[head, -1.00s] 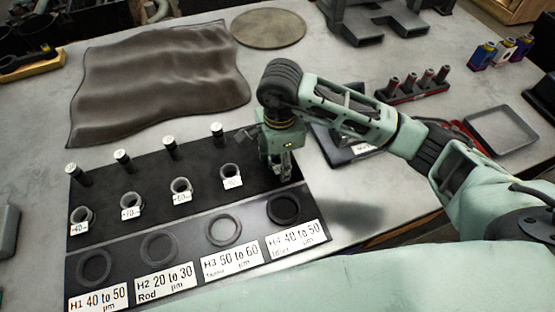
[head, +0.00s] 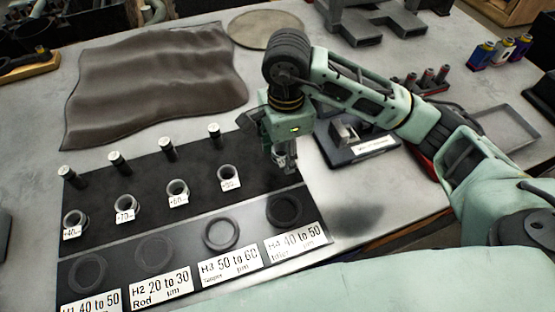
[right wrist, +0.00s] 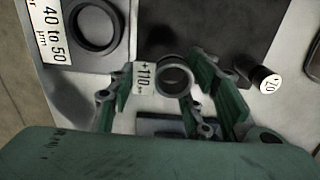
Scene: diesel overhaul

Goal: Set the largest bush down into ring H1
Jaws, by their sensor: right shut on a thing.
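My right gripper (head: 284,160) is shut on a grey bush with a white tag that seems to read +110. In the right wrist view the bush (right wrist: 174,76) sits between the green finger pads of the gripper (right wrist: 168,98). The gripper is over the right end of the black board, behind ring H4. Ring H1 (head: 88,272) lies flat at the board's front left, behind its label reading 40 to 50 (head: 92,301); its middle shows no bush. My left gripper is not in view.
Several tagged bushes stand in a row, from the leftmost (head: 75,219) to the rightmost (head: 228,174). Upright pegs (head: 168,150) stand behind them. Rings H2 (head: 154,252), H3 (head: 221,234) and H4 (head: 285,210) line the front. A black stand (head: 350,145) is right of the gripper.

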